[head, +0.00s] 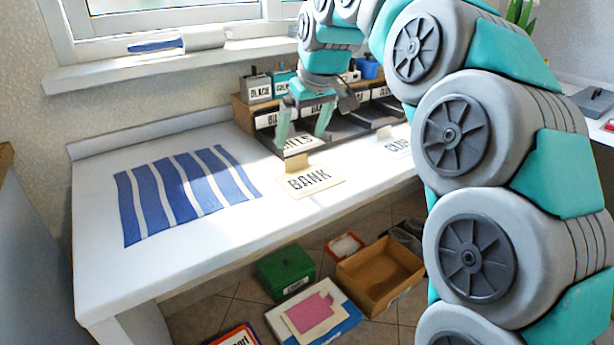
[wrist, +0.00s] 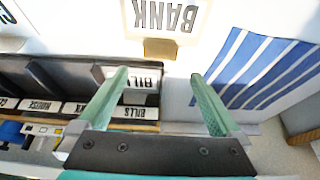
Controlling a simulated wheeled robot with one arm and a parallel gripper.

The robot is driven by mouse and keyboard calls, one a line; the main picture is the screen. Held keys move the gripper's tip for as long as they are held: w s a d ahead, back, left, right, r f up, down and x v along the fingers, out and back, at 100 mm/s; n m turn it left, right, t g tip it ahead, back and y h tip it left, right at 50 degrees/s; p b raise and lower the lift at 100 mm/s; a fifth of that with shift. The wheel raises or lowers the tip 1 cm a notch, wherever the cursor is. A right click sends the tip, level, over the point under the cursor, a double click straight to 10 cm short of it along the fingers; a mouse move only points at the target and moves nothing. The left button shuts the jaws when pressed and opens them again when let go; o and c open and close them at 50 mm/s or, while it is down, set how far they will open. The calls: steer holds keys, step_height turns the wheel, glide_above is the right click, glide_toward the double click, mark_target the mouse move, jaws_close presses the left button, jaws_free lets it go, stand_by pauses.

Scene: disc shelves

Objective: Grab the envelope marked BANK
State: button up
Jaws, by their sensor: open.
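The envelope marked BANK (head: 310,184) is cream with a tan tab on its far edge. It lies flat on the white desk near the front edge, in front of the sorter. In the wrist view the BANK envelope (wrist: 172,20) shows upside down at the top, its tab (wrist: 159,49) nearest me. My gripper (head: 304,140) is open and empty, above the sorter's left slot and behind the envelope. In the wrist view its two fingers (wrist: 158,75) are apart, with the tab just beyond their tips and nothing held between them.
The sorter (head: 242,115) has labelled slots; an envelope marked BILLS (head: 298,142) lies in the left one. Another envelope (head: 397,148) lies to the right, partly hidden by my arm. A striped blue cloth (head: 172,190) lies left. Boxes stand on the floor below.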

mark_target(296, 157)
steer(key=shift+p+x, duration=0.3)
steer(key=shift+x, duration=3)
steer(key=shift+s+f, duration=0.1)
steer(key=shift+s, duration=0.1)
steer(key=c, duration=1.2)
steer(key=shift+c, duration=0.2)
